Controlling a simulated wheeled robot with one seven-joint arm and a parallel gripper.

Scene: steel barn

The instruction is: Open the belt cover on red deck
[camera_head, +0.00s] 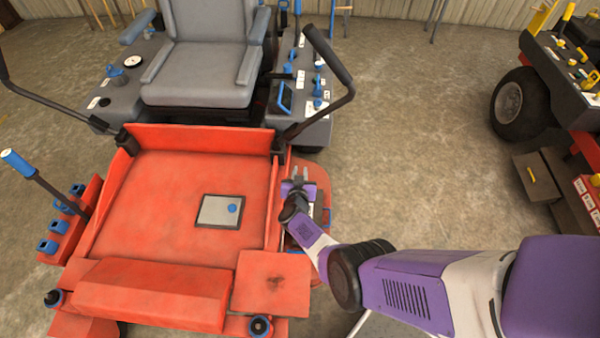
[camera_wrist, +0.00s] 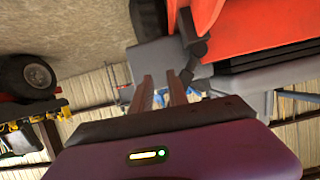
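The red deck (camera_head: 318,180) shows as a rounded red edge low on the right side of the red mower. My gripper (camera_head: 300,172) is above this edge, beside the footplate. Its two fingers are apart with nothing between them, which the wrist view also shows (camera_wrist: 161,78). A pale part with blue bits (camera_head: 326,216) shows beside my wrist on the deck; my arm hides much of it, and I cannot tell whether it is the belt cover. A grey plate with a blue knob (camera_head: 213,211) lies flat on the footplate.
The red footplate (camera_head: 165,185) is left of my gripper. A black control lever (camera_head: 325,60) rises just behind it, near the grey seat (camera_head: 200,75). Another machine (camera_head: 560,90) stands at right. Open concrete floor (camera_head: 420,130) lies between.

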